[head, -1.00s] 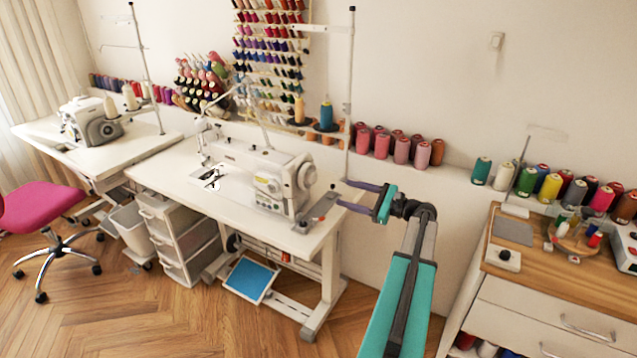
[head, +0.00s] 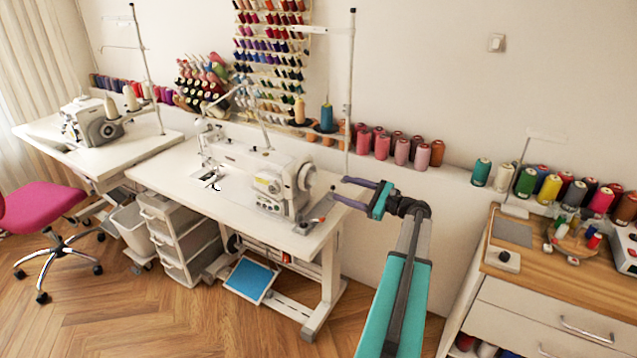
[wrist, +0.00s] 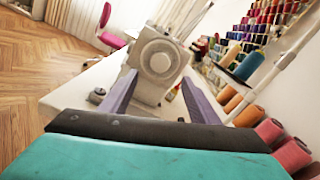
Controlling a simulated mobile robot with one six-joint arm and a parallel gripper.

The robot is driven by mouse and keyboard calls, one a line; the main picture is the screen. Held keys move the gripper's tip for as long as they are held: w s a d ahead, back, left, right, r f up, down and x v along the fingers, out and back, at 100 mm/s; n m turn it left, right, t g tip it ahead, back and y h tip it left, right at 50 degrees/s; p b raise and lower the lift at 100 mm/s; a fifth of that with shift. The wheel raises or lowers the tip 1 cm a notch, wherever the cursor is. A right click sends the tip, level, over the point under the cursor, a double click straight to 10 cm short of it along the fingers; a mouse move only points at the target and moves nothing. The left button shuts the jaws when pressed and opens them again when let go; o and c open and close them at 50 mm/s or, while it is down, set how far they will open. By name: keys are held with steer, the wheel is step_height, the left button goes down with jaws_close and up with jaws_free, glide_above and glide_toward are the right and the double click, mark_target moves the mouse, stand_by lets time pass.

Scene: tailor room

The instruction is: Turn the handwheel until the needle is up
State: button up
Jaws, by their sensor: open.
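A white sewing machine (head: 252,172) stands on a white table (head: 165,183) in the head view. Its round handwheel (head: 307,177) is on the machine's right end. In the wrist view the handwheel (wrist: 160,59) is seen face on, a little beyond the fingertips. My gripper (head: 339,190) is open and empty, to the right of the handwheel and apart from it. In the wrist view its two purple fingers (wrist: 155,88) stand spread on either side below the wheel. The needle area (head: 213,180) is at the machine's left end, too small to tell the needle's height.
A thread stand pole (head: 348,110) rises behind my gripper. Several thread cones (head: 402,151) line the ledge along the wall. A wooden-topped cabinet (head: 540,265) stands at the right. A small dark knob (wrist: 97,95) is on the table near the left finger.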

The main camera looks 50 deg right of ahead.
mark_target(314, 181)
steer(key=p+x, duration=0.2)
steer(key=x, duration=0.8)
steer(key=shift+w, duration=0.1)
steer(key=shift+c, duration=0.3)
steer(key=c, duration=1)
steer(key=shift+a, duration=0.35)
steer(key=shift+d+f, duration=0.15)
steer(key=shift+d, duration=0.05)
